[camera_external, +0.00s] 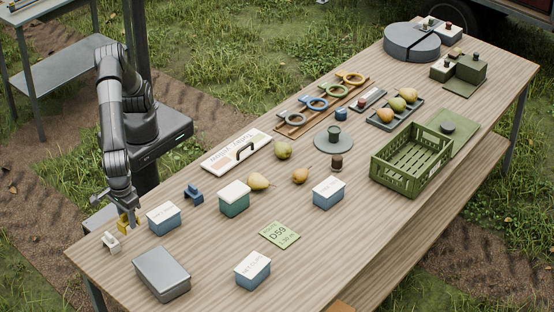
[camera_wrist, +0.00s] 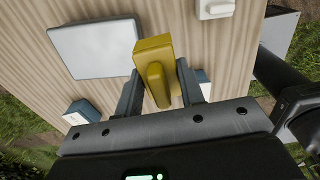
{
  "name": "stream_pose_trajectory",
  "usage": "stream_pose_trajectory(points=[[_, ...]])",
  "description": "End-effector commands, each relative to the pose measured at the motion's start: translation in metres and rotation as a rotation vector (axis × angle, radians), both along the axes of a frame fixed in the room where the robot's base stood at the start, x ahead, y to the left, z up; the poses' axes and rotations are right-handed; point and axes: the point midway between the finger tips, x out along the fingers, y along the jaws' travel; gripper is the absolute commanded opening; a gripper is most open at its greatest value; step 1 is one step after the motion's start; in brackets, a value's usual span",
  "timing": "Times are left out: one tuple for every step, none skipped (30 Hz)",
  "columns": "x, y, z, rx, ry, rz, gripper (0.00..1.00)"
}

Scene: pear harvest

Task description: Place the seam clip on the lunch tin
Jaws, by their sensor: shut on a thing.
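My gripper (camera_external: 128,219) is shut on the yellow seam clip (camera_external: 124,226) near the left end of the long table. In the wrist view the clip (camera_wrist: 153,62) sits upright between the two fingers of my gripper (camera_wrist: 158,92). The grey lunch tin (camera_external: 161,270), closed with a flat lid, stands on the table at the near left, apart from the clip. It also shows in the wrist view (camera_wrist: 92,48), up and left of the clip. Whether the clip touches the table is hard to tell.
A white clip (camera_external: 110,242) stands close by my gripper, and a blue clip (camera_external: 193,194) farther right. White-lidded boxes (camera_external: 164,218) (camera_external: 253,269) stand near the tin. Loose pears (camera_external: 259,182) and a green crate (camera_external: 376,170) lie farther right. Wood around the tin is bare.

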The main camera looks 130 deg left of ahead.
Motion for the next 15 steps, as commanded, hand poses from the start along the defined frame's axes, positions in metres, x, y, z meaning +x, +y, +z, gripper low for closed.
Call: stream_pose_trajectory(points=[[0.012, 0.006, -0.009, 0.001, 0.001, 0.003, 0.14], [0.019, 0.009, -0.013, 0.001, 0.000, 0.004, 0.14], [0.027, 0.013, -0.019, 0.001, 0.001, 0.003, 0.14], [0.033, 0.016, -0.022, 0.001, 0.000, 0.002, 0.14], [0.039, 0.018, -0.026, 0.001, 0.000, 0.002, 0.14], [0.046, 0.021, -0.031, 0.001, 0.000, 0.001, 0.14], [0.050, 0.024, -0.034, 0.001, 0.000, 0.000, 0.14], [0.054, 0.025, -0.036, 0.000, 0.000, 0.000, 0.14], [0.059, 0.027, -0.039, 0.000, 0.000, 0.000, 0.14], [0.062, 0.028, -0.041, 0.000, 0.000, -0.001, 0.14], [0.064, 0.029, -0.042, 0.000, 0.000, -0.002, 0.14], [0.066, 0.030, -0.044, 0.000, 0.000, -0.003, 0.14], [0.067, 0.031, -0.044, 0.000, 0.000, -0.003, 0.14], [0.068, 0.031, -0.046, 0.000, 0.000, -0.003, 0.14], [0.068, 0.031, -0.048, 0.000, 0.000, -0.004, 0.14]])
